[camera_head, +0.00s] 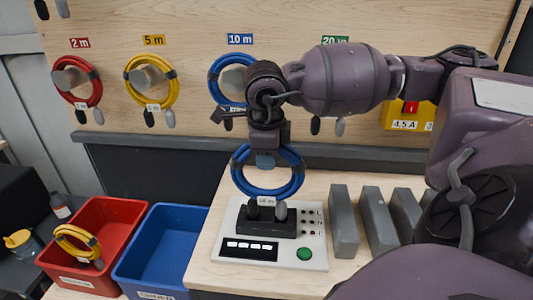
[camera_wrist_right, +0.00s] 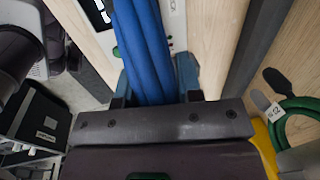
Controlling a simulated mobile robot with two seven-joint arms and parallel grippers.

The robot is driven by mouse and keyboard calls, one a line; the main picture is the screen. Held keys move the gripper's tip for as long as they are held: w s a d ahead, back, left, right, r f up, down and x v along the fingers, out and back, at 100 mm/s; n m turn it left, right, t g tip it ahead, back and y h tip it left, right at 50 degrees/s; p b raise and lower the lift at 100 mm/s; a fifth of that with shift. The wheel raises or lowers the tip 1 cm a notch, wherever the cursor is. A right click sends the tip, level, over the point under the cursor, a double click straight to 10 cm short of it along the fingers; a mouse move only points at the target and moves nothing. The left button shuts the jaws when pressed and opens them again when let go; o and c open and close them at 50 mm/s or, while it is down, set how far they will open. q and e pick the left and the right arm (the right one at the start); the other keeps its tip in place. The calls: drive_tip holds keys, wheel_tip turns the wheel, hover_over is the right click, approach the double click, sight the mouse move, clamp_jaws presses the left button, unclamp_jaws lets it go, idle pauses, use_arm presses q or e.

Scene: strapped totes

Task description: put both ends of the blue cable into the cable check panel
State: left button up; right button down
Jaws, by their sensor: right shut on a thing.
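My right gripper (camera_head: 266,160) points down and is shut on the blue cable (camera_head: 241,180), a coil with a small white tag. In the right wrist view, blue strands (camera_wrist_right: 150,50) run between the fingers. The coil hangs directly over the cable check panel (camera_head: 315,262), a white box with a black socket block (camera_head: 266,228), red lamps and a green button. The cable's black end (camera_head: 252,209) and grey end (camera_head: 281,212) point down at the top of the socket block. I cannot tell how deep either end sits. My left gripper is not in view.
Red, yellow and another blue coil (camera_head: 214,80) hang on the wooden wall board. A red tote (camera_head: 125,212) holding a yellow coil and a blue tote (camera_head: 160,262) stand left of the panel. Grey upright blocks (camera_head: 343,222) stand close to its right.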

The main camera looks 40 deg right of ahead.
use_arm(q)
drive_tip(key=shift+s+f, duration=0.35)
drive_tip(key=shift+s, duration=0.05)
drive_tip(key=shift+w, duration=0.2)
use_arm(e)
drive_tip(key=shift+f, duration=0.2)
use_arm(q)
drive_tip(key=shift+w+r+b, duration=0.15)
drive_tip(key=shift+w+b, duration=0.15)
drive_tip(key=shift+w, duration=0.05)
use_arm(e)
drive_tip(key=shift+f, duration=0.15)
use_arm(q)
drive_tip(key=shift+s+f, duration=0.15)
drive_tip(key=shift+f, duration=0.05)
use_arm(e)
drive_tip(key=shift+f, duration=0.15)
drive_tip(key=shift+f, duration=0.2)
use_arm(q)
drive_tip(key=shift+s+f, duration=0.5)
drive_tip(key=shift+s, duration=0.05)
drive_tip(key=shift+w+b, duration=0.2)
drive_tip(key=shift+b, duration=0.1)
use_arm(e)
drive_tip(key=shift+f, duration=0.15)
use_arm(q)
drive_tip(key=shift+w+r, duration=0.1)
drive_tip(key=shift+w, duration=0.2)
use_arm(e)
drive_tip(key=shift+f, duration=0.15)
